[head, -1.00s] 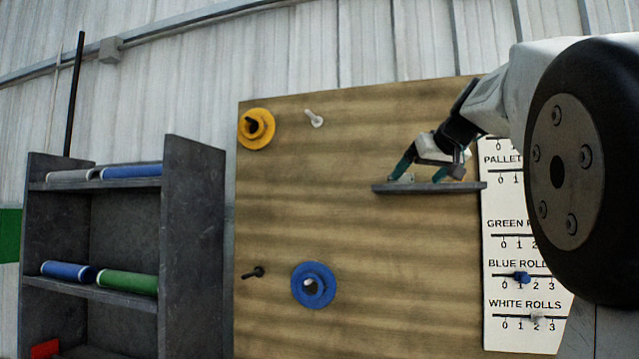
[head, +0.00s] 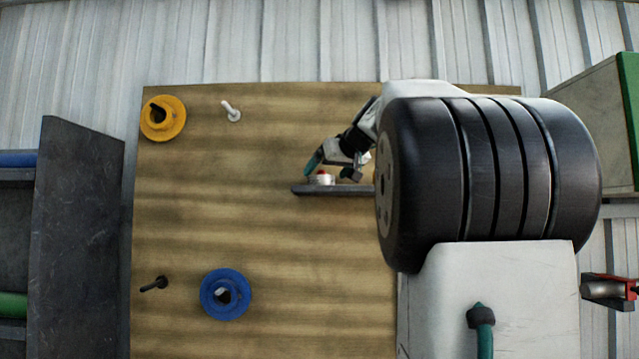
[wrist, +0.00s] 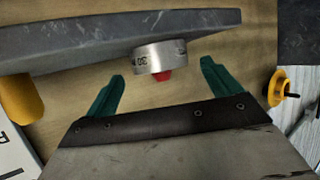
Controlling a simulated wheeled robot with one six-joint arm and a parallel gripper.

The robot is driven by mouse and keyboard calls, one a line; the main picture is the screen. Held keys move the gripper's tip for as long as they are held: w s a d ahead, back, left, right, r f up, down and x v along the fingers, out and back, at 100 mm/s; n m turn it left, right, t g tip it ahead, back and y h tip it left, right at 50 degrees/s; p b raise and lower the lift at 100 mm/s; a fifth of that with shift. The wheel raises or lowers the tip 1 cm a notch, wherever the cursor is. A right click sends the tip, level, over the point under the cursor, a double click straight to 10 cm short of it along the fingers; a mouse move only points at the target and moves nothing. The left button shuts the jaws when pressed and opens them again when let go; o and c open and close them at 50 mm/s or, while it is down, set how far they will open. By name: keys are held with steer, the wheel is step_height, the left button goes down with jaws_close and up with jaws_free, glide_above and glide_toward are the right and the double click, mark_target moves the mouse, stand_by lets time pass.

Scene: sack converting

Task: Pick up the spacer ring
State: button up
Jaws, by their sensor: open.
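A short silver ring marked 30 (wrist: 158,56), which I take to be the spacer ring, is at the edge of a grey shelf (wrist: 60,45) in the wrist view. A red piece (wrist: 160,76) shows at its near end. In the head view the ring (head: 321,181) stands on the small grey shelf (head: 335,190) on the wooden board, with red at its top. My gripper (wrist: 162,72) is open, its green fingers on either side of the ring with gaps. In the head view my gripper (head: 331,170) is at the ring, partly hidden by my arm.
The wooden board (head: 230,150) carries a yellow flanged piece (head: 176,118), a blue one (head: 238,293), a white peg (head: 232,111) and a dark peg (head: 155,284). A dark rack (head: 75,230) stands at left. Bare board lies left of the small shelf.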

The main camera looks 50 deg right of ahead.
mark_target(323, 174)
steer(key=x, duration=0.4)
steer(key=shift+f, duration=0.1)
steer(key=shift+a, duration=0.1)
steer(key=c, duration=1.4)
steer(key=shift+o, duration=0.2)
step_height(323, 174, up, 10)
steer(key=shift+r, duration=0.1)
